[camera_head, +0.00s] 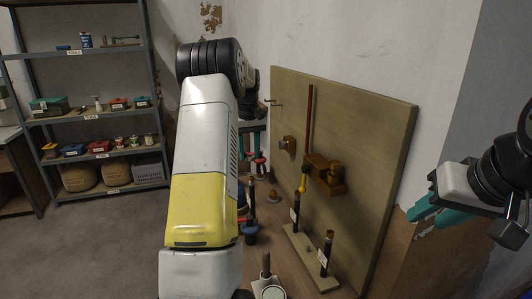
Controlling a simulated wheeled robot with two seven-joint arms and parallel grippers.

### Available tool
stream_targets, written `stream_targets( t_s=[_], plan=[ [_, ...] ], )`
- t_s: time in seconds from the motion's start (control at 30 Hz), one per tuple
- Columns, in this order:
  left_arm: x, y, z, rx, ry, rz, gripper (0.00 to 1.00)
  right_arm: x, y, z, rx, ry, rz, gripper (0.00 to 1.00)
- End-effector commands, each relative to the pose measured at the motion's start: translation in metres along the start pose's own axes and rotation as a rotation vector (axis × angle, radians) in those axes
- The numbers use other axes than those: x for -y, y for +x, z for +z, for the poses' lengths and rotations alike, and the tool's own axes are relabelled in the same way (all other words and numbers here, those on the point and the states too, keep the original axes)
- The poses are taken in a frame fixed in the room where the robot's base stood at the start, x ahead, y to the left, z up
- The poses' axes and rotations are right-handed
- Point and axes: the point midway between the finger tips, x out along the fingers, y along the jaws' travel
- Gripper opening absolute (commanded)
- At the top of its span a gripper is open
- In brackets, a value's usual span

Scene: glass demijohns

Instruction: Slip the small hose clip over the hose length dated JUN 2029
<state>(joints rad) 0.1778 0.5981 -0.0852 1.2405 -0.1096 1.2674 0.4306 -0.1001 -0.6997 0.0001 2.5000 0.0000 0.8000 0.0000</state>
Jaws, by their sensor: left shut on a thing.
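Two dark upright hose lengths stand on a pale wooden base, a farther one (295,208) and a nearer one (327,253). Each bears a white tag, too small to read, so I cannot tell which is dated JUN 2029. My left arm crosses the middle of the view and hides much of the bench. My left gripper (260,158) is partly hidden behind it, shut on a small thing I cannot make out. I cannot pick out the small hose clip for certain. My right gripper (438,211) is at the right, open and empty, apart from the board.
An upright board (375,150) carries brown fittings (328,175) and a thin red-brown rod (308,125). Small items, among them a blue one (249,230), stand on the bench left of the hoses. A stocked shelf (95,113) stands at the far left.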

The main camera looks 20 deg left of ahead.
Motion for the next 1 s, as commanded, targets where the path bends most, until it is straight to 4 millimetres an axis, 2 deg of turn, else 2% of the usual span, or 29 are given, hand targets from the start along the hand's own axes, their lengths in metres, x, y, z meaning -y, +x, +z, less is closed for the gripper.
stream_targets(
  t_s=[0.37, 0.8, 1.0],
  plan=[
    [0.0, 0.004, 0.002, -0.001, -0.005, 0.004, 0.0, 0.0, 0.0, 0.0, 0.0, 0.0, 0.0, 0.36],
    [0.0, 0.043, 0.002, -0.001, -0.004, 0.004, 0.0, 0.0, 0.0, 0.0, 0.0, 0.0, 0.0, 0.36],
    [0.0, 0.055, 0.001, -0.001, -0.004, 0.004, 0.0, 0.0, 0.0, 0.0, 0.0, 0.0, 0.0, 0.36]
  ],
)
